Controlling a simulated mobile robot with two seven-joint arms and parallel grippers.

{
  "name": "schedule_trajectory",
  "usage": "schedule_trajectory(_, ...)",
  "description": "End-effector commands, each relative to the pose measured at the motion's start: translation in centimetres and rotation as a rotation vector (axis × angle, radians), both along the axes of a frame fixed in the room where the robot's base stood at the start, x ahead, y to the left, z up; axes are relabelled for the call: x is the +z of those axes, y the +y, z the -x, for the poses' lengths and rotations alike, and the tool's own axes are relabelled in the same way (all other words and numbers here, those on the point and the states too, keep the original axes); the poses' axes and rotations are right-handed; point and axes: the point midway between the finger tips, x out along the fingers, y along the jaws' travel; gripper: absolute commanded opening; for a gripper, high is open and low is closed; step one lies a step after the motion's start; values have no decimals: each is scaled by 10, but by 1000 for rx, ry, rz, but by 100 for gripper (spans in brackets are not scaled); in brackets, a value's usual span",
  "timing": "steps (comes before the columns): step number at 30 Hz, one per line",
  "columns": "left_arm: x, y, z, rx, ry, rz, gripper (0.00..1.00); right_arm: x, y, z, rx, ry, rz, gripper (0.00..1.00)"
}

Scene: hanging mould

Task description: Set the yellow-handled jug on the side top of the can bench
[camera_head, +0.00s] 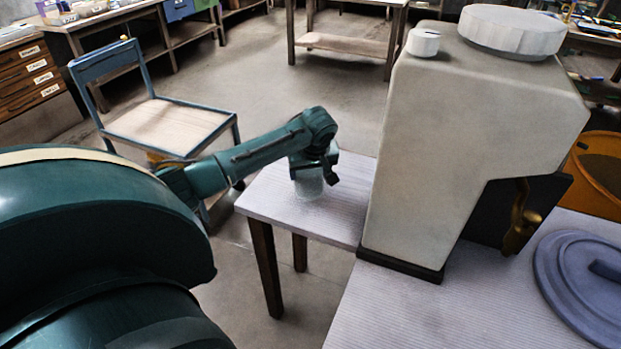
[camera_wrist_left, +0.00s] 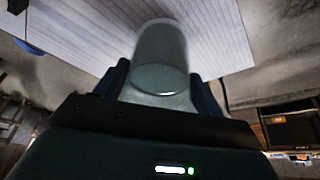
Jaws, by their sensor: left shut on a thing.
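The jug (camera_head: 308,184) shows as a pale, translucent cylinder below my left gripper (camera_head: 314,165). It is upright over the side top (camera_head: 325,223), the low pale, ribbed surface left of the can. Its base is at or just above that surface; I cannot tell if it touches. In the left wrist view the jug (camera_wrist_left: 161,52) sits between the two dark fingers of my left gripper (camera_wrist_left: 161,90), which is shut on it. Its yellow handle is not visible. My right gripper is not in view.
The large beige can (camera_head: 465,130) with a white lid (camera_head: 512,30) and brass tap (camera_head: 520,222) stands right of the side top. A blue-grey round lid (camera_head: 585,275) lies on the bench (camera_head: 410,312). A blue-framed chair (camera_head: 165,125) stands behind my left arm.

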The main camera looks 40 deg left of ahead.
Motion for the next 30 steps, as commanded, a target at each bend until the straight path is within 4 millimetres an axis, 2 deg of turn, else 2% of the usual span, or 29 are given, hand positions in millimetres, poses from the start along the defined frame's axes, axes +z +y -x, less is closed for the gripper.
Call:
schedule_trajectory(5, -24, 0, 0, -1, 0, -1, 29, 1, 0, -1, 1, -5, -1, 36)
schedule_trajectory(17, -29, 0, 0, 0, -1, -1, 29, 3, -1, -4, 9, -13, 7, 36)
schedule_trajectory(18, -30, 0, 0, -1, 2, 0, 72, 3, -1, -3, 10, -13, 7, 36)
schedule_trajectory(25, -30, 0, 0, -1, 2, 0, 90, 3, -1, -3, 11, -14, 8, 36)
schedule_trajectory(30, -30, 0, 0, -1, 2, 0, 90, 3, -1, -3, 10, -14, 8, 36)
